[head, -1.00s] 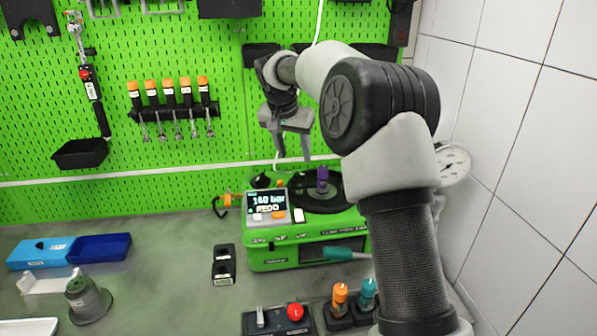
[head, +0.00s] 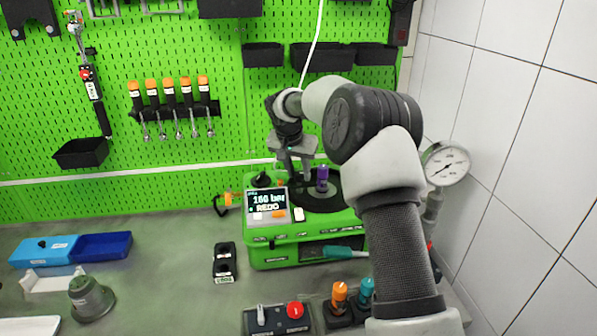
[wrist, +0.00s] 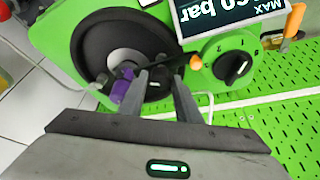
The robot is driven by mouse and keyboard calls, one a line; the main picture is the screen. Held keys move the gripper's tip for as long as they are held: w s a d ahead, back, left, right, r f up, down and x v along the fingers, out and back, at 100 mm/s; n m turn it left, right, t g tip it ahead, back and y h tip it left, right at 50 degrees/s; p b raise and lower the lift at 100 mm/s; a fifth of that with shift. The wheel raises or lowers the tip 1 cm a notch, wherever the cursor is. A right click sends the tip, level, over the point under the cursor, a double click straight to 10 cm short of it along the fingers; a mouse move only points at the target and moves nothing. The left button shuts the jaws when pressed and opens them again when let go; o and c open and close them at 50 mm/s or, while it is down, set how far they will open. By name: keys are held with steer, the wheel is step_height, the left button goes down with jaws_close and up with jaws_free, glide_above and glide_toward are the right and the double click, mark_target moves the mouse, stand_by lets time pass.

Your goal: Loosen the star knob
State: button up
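A purple knob-like part (head: 322,178) stands upright by the black round plate (head: 318,203) on top of the green pump bench (head: 300,232). It is the likeliest star knob, but its star shape is not clear. My gripper (head: 298,178) is just left of it, pointing down. In the wrist view the purple part (wrist: 122,86) is beside the outer side of the left finger, partly hidden by it. My gripper (wrist: 158,80) is open there, with a dark bar with an orange tip (wrist: 196,62) seen beyond the fingers. Contact cannot be told.
A black dial knob (wrist: 233,67) is right of my fingers in the wrist view. A pressure gauge (head: 445,165) stands at the right. The green pegboard (head: 200,60) rises behind. The counter's left middle (head: 165,230) is clear.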

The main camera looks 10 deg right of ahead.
steer(key=c, duration=0.5)
steer(key=shift+c, duration=0.2)
steer(key=shift+n, duration=0.3)
steer(key=n, duration=0.2)
steer(key=n+y, duration=0.1)
steer(key=shift+d+n+t+y, duration=0.2)
steer(key=shift+n+t+y, duration=0.1)
steer(key=shift+n, duration=0.1)
steer(key=n+y, duration=0.1)
steer(key=n, duration=0.1)
steer(key=n+y, duration=0.1)
steer(key=n, duration=0.2)
steer(key=shift+d, duration=0.15)
steer(key=n+y, duration=0.1)
steer(key=n, duration=0.2)
steer(key=n+g+y, duration=0.1)
steer(key=n, duration=0.1)
steer(key=shift+w+d+n, duration=0.1)
steer(key=shift+n, duration=0.3)
steer(key=n+g, duration=0.1)
steer(key=n, duration=0.1)
steer(key=n+g+y, duration=0.1)
steer(key=n, duration=0.2)
steer(key=shift+w+d+n, duration=0.1)
steer(key=shift+w+n, duration=0.05)
steer(key=shift+n, duration=0.15)
